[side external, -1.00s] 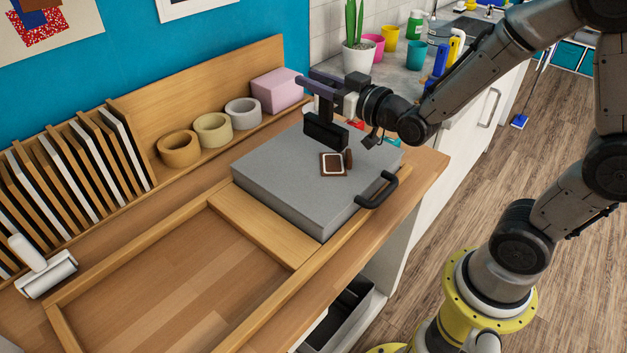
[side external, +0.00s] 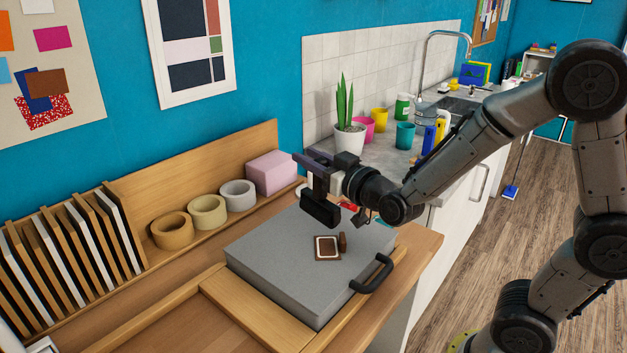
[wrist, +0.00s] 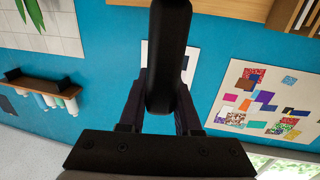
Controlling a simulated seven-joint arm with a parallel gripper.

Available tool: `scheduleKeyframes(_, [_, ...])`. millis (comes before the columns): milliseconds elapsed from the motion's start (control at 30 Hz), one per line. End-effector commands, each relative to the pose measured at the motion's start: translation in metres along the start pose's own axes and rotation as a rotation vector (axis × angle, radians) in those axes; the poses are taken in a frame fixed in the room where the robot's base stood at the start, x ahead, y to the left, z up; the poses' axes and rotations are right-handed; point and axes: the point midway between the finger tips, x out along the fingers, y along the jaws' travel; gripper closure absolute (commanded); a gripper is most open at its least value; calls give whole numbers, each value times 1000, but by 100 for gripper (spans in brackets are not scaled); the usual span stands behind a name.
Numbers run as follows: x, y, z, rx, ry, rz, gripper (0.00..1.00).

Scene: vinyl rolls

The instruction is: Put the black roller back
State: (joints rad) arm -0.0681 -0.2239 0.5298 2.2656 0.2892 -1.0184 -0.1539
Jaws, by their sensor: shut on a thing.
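The black roller (side external: 319,210) is held in my gripper (side external: 317,180), which is shut on it. In the side external view it hangs at the far side of the grey slab (side external: 290,250). I cannot tell whether it touches the slab. In the wrist view the black roller (wrist: 168,60) runs up from between the two fingers (wrist: 160,110), against a blue wall. A brown square piece with a white patch (side external: 327,247) lies on the slab in front of the roller.
Tape rolls (side external: 207,212) and a pink block (side external: 271,172) stand on the shelf at the back. A rack of upright boards (side external: 75,260) is at left. A black handle (side external: 372,275) sticks out of the slab's right side. A potted plant (side external: 349,138) stands behind my gripper.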

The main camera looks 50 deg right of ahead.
Motion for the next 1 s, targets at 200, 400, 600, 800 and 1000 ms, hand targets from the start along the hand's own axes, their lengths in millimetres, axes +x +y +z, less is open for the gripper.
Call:
scheduleKeyframes(200, [-3, -54, -2, -1, -1, 24, 100])
scheduleKeyframes(400, [-22, -116, 5, -3, -1, -25, 100])
scheduleKeyframes(600, [-45, -168, 10, -2, 0, -122, 100])
scheduleKeyframes(800, [-56, -188, 12, -1, 0, -174, 100])
scheduleKeyframes(1000, [-57, -189, 12, -1, 0, -178, 100])
